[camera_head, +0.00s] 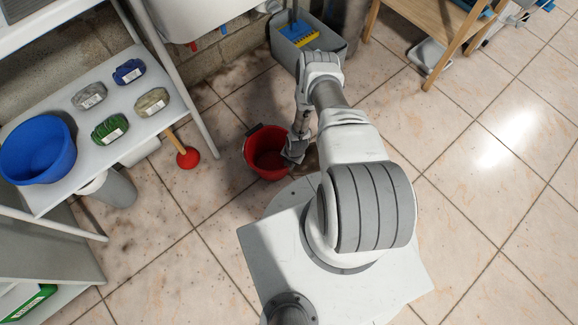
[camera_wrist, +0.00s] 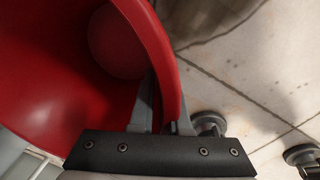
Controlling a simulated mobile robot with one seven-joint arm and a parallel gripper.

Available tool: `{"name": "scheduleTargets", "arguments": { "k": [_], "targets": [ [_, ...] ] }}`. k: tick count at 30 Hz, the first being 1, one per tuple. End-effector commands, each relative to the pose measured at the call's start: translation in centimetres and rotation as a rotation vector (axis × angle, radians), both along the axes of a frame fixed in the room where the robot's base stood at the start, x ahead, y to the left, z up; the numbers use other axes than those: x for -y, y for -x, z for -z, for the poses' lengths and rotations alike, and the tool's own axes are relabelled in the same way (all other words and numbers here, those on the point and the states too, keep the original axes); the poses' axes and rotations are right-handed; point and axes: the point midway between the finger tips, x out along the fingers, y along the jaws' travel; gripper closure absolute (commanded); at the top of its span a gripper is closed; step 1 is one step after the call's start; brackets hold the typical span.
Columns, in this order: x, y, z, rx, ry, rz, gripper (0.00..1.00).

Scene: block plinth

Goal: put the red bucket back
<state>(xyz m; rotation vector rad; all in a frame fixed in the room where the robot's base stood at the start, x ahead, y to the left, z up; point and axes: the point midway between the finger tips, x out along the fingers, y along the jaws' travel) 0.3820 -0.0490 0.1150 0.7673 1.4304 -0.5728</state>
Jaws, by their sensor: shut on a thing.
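The red bucket (camera_head: 252,154) is below my arm in the head view, near the front of my base. Its mouth faces up and it looks empty. My gripper (camera_head: 294,150) is at the bucket's right rim. In the wrist view the red bucket (camera_wrist: 60,60) fills the left side, and my gripper (camera_wrist: 160,115) has one finger inside and one outside, shut on the bucket's wall. Whether the bucket touches the floor is hard to tell.
A white shelf (camera_head: 70,165) at left holds a blue basin (camera_head: 38,150) and several wrapped bundles. A plunger (camera_head: 187,157) stands beside it. A grey bin (camera_head: 338,48) with a blue-and-yellow brush is behind. A wooden stand (camera_head: 460,45) is at upper right. Tiled floor at right is clear.

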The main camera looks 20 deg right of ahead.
Motion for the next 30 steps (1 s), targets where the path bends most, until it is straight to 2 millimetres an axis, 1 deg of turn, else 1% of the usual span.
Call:
{"name": "scheduleTargets", "arguments": {
  "k": [1,8,11,12,16,17,25,30],
  "targets": [
    [-0.01,-0.04,0.29,0.001,-0.001,0.0,1.0],
    [-0.01,-0.07,0.14,0.001,-0.001,-0.001,1.0],
    [-0.01,-0.08,0.39,0.001,-0.001,0.0,1.0],
    [0.01,-0.07,0.38,0.001,-0.001,0.0,0.8],
    [-0.01,-0.06,0.37,0.0,0.0,0.0,0.56],
    [-0.01,-0.06,0.37,-0.001,-0.001,0.0,0.55],
    [-0.01,-0.04,0.32,-0.001,-0.001,0.0,0.55],
    [-0.09,-0.26,-0.37,-0.001,-0.001,-0.001,0.55]
  ]
}}
